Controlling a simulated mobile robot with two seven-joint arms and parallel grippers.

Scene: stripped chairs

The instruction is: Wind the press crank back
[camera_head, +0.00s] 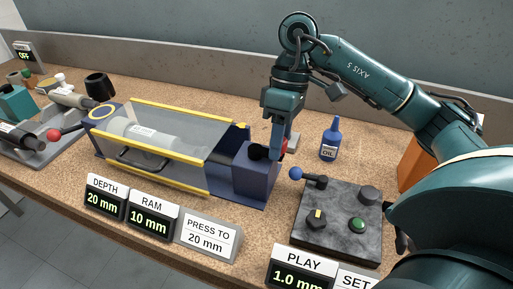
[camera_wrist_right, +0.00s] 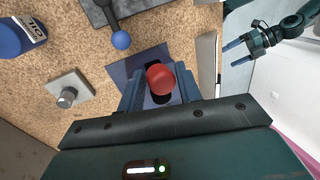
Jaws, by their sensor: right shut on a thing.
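The press (camera_head: 165,150) is a long box with a clear cover, yellow edges and a blue end block (camera_head: 256,178). Its crank has a black hub (camera_head: 258,151) and a red knob (camera_head: 285,146), mostly hidden by my right gripper (camera_head: 277,150). In the right wrist view, the red knob (camera_wrist_right: 159,79) sits between the fingers of the right gripper (camera_wrist_right: 160,92), which is shut on it. My left gripper (camera_wrist_right: 236,46) is open and empty at the upper right of that view. Displays show depth 20 mm (camera_head: 104,200) and ram 10 mm (camera_head: 151,219). A sign (camera_head: 207,239) reads "press to 20 mm".
A dark control panel (camera_head: 335,229) with a blue-knobbed lever (camera_head: 297,173) and green button (camera_head: 358,225) lies right of the crank. A blue oil bottle (camera_head: 330,141) stands behind it. A play display (camera_head: 301,272) reads 1.0 mm. Other tools crowd the left end.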

